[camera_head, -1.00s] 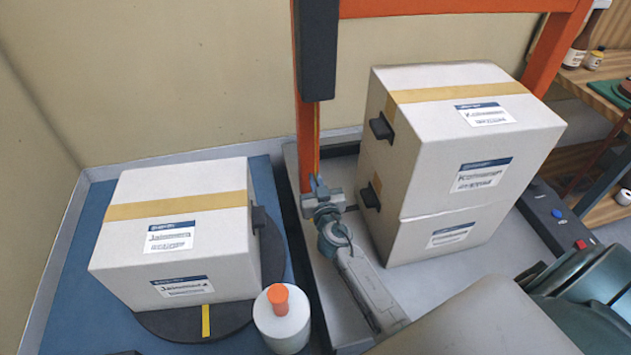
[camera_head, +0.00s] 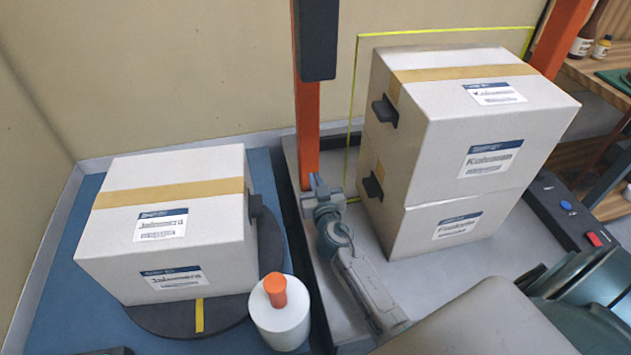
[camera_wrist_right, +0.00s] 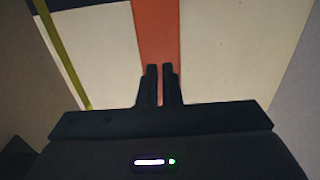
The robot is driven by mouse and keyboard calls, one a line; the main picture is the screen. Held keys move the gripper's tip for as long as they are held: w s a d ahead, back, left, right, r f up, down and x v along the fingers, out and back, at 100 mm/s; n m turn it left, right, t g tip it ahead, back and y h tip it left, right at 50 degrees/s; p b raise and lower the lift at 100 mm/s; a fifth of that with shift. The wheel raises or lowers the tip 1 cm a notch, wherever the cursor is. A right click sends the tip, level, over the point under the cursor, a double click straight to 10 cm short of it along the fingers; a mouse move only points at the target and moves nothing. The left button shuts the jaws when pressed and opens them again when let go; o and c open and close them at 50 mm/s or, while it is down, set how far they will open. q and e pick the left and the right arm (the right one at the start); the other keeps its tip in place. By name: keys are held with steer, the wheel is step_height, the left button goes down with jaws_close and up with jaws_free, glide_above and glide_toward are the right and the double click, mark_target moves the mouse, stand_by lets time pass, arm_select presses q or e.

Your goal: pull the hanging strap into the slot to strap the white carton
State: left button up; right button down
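Two white cartons are stacked on the grey bed inside the orange frame: an upper one (camera_head: 430,140) and a lower one (camera_head: 400,222). A thin yellow-green strap (camera_head: 354,110) forms an upright loop behind the stack; its right part is hidden by the cartons. It also shows at upper left in the right wrist view (camera_wrist_right: 62,50). My right gripper (camera_head: 317,182) is by the foot of the orange post (camera_head: 306,130), left of the stack and apart from the strap. In the wrist view its fingers (camera_wrist_right: 160,75) have a narrow empty gap. The slot cannot be made out. My left gripper is out of view.
Another taped white carton (camera_head: 165,225) sits on a black turntable (camera_head: 180,320) on the blue surface at left. A white bottle with an orange cap (camera_head: 279,315) stands close to my right arm. A button panel (camera_head: 570,212) and wooden shelf (camera_head: 590,75) are at right.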

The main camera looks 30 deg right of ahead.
steer(key=c, duration=1.6)
jaws_free()
